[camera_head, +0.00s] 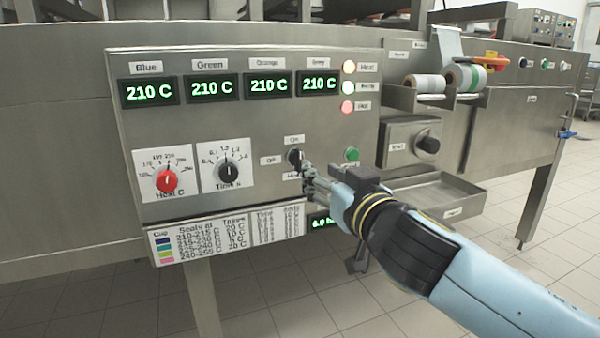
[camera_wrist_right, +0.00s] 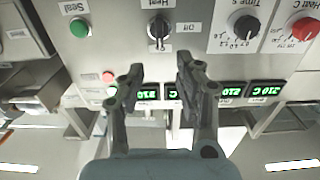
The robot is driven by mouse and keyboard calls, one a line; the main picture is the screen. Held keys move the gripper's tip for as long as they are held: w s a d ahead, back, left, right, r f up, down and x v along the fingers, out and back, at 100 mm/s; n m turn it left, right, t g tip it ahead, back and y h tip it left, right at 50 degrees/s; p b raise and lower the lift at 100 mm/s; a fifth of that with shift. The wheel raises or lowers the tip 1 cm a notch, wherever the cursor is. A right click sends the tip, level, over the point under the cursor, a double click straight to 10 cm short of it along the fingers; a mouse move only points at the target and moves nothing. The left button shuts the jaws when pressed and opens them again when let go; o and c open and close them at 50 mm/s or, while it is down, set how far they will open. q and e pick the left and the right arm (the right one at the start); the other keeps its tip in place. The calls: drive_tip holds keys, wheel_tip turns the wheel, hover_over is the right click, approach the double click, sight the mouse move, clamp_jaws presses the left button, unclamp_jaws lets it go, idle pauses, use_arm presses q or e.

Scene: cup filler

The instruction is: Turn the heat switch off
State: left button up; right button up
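The heat switch (camera_head: 294,156) is a small black knob on the steel panel, with an On label above it, an Off label to its left and a Heat label below, partly covered. It also shows in the upside-down right wrist view (camera_wrist_right: 159,28), where its pointer seems to face the On side. My right gripper (camera_head: 307,172) is at the switch's lower right in the head view. In the wrist view its two fingers (camera_wrist_right: 160,68) are apart with nothing gripped between them, and the knob lies past their tips. My left gripper is not in view.
A red Heat C knob (camera_head: 166,181) and a black time knob (camera_head: 229,172) are left of the switch. A green Seal button (camera_head: 352,154) is close on the right, beside my wrist. Green displays (camera_head: 211,87) read 210 C. A steel tray (camera_head: 440,198) juts out right.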

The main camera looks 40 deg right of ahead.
sight(301, 157)
drive_tip(key=b+x, duration=0.1)
drive_tip(key=x, duration=0.8)
drive_tip(key=shift+w, duration=0.1)
drive_tip(key=shift+w+d, duration=0.1)
drive_tip(key=shift+w, duration=0.45)
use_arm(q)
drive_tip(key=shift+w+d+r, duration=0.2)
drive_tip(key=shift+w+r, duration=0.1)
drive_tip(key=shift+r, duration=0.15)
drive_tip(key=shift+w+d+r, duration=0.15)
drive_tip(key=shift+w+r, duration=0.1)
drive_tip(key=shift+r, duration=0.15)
use_arm(e)
clamp_jaws()
